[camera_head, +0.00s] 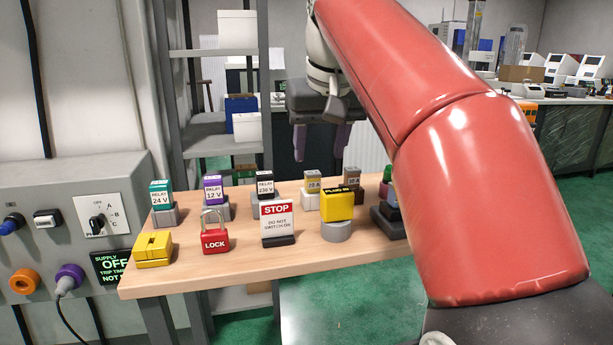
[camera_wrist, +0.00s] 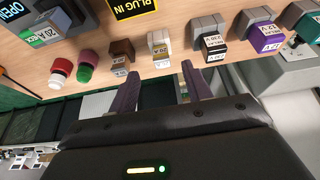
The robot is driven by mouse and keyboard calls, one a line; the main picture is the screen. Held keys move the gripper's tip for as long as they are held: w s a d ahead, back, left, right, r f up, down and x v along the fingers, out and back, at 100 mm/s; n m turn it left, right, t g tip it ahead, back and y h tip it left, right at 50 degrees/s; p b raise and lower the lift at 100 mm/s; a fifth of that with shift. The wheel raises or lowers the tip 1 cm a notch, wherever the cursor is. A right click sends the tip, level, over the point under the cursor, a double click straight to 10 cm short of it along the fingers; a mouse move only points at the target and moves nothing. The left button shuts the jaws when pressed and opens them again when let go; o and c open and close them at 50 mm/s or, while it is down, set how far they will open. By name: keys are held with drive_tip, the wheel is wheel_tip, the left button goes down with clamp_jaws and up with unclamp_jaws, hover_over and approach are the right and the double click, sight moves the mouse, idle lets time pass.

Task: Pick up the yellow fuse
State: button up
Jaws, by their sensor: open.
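My gripper (camera_head: 321,142) is open and empty, behind and above the back row. Its two purple fingers also show in the wrist view (camera_wrist: 159,72), apart from the fuse.
Relays in teal (camera_head: 161,193), purple (camera_head: 212,189) and black (camera_head: 265,184) stand left on the table (camera_head: 190,278). My arm hides the table's right end.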

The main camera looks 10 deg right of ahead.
sight(313, 173)
drive_tip(key=x, duration=0.2)
drive_tip(key=w+b+x, duration=0.1)
drive_tip(key=x, duration=0.2)
drive_tip(key=b+x, duration=0.1)
drive_tip(key=x, duration=0.2)
drive_tip(key=shift+w+r, duration=0.15)
drive_tip(key=shift+r, duration=0.15)
drive_tip(key=shift+c, duration=0.4)
clamp_jaws()
